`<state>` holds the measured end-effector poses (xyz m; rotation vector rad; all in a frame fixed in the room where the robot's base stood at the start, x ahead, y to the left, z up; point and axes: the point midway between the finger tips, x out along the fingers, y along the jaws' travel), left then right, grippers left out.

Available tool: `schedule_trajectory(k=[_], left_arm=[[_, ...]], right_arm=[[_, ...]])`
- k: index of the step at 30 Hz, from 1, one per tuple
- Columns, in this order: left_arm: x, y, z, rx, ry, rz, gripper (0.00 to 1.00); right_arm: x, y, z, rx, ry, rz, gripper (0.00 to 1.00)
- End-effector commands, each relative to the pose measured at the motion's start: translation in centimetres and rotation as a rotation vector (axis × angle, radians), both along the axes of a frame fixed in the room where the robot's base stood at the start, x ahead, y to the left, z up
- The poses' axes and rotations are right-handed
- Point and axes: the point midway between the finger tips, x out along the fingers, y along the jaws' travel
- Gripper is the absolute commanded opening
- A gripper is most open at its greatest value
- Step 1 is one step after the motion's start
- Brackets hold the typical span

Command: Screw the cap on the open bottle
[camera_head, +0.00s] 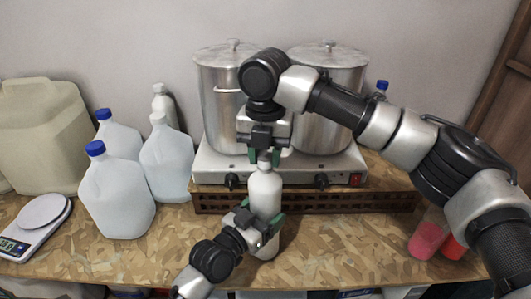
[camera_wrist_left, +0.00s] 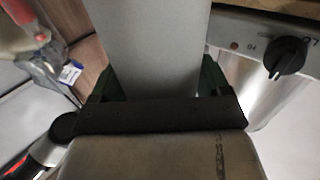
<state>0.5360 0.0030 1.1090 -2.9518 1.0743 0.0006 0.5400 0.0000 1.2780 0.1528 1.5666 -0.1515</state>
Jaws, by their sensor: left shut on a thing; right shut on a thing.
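A white bottle (camera_head: 265,191) stands upright on the table in front of the hot plate. My left gripper (camera_head: 262,217) is shut around its lower body. In the left wrist view the bottle (camera_wrist_left: 148,45) fills the space between the green fingers of the left gripper (camera_wrist_left: 158,82). My right gripper (camera_head: 264,157) points straight down over the bottle's top and is shut on a small whitish cap (camera_head: 264,154), mostly hidden between its fingers. The cap is in line with the bottle's neck; whether it touches the neck or sits on its thread cannot be told.
A hot plate (camera_head: 290,172) with two lidded steel pots (camera_head: 222,105) stands right behind the bottle. White jugs with blue caps (camera_head: 117,195), a beige canister (camera_head: 40,135) and a scale (camera_head: 36,225) stand at left. Containers with red contents (camera_head: 427,240) stand at right, partly behind my right arm.

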Motion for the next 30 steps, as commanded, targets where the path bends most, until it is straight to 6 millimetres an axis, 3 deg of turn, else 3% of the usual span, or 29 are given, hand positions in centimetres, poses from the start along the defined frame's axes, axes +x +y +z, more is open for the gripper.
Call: schedule_trajectory(k=[30], left_arm=[[0.01,0.02,-0.02,0.001,0.0,0.0,0.11]], right_arm=[[-0.04,0.02,-0.12,0.0,0.001,-2.16,0.06]])
